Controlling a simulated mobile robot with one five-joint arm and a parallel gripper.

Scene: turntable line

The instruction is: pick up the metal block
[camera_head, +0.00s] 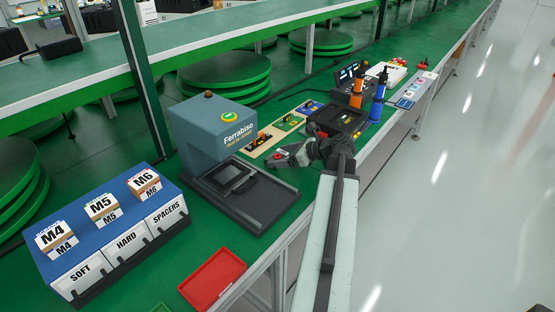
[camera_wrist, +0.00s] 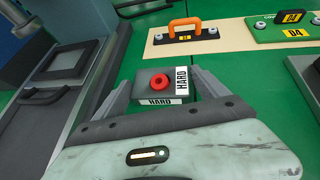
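The fingers are apart, one on each side of the block. A narrow gap shows at the left finger; contact at the right finger cannot be told. In the head view the block (camera_head: 279,158) lies on the bench beside the grey machine, and my gripper (camera_head: 297,154) reaches to it from the right, hiding part of it.
The grey Ferrabiso machine (camera_head: 208,132) with its dark tray stands left of the block. Beige and green boards with an orange handle (camera_wrist: 184,27) lie beyond it. Orange (camera_head: 357,90) and blue (camera_head: 378,100) bottles stand farther back. A red tray (camera_head: 212,279) lies at the front.

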